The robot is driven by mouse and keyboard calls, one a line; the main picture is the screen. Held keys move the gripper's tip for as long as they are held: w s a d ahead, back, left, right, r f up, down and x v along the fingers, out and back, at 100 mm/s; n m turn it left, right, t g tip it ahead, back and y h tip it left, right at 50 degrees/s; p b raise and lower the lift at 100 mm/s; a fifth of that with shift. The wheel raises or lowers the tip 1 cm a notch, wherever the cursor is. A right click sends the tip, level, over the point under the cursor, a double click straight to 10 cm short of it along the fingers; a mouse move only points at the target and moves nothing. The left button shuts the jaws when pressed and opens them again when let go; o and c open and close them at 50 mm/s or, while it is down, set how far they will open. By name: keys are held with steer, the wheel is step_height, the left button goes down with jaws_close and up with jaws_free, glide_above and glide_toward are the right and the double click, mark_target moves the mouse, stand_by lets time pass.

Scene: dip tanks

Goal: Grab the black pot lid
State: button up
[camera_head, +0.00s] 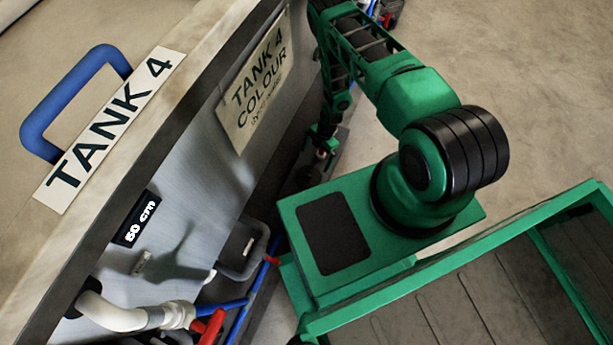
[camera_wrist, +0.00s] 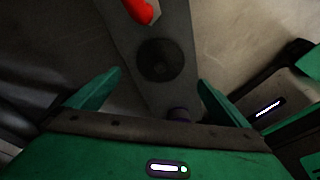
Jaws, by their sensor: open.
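In the wrist view, my gripper (camera_wrist: 159,79) is open, with its two green fingers wide apart and nothing held between them. Ahead of the fingers is a dark round disc (camera_wrist: 158,60) with a darker middle, on a grey strip-like surface. It may be the black pot lid, but the view is too dark to be sure. In the head view, my green arm reaches down beside the tank front.
Tank 4 (camera_head: 205,165) fills the left, with a blue handle (camera_head: 62,95) on top. A white pipe (camera_head: 125,315) and a red valve handle (camera_head: 212,325) stick out low on its front. A red part (camera_wrist: 140,10) shows beyond the disc. Bare floor (camera_head: 540,90) lies at right.

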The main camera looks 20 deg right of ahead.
glide_above(310, 174)
steer(key=d, duration=0.2)
steer(key=f, duration=0.6)
steer(key=shift+w+a, duration=0.2)
steer(key=shift+w, duration=0.05)
steer(key=shift+x, duration=3)
steer(key=shift+w+a, duration=0.1)
steer(key=shift+a, duration=0.05)
steer(key=shift+c, duration=0.6)
steer(key=c, duration=0.6)
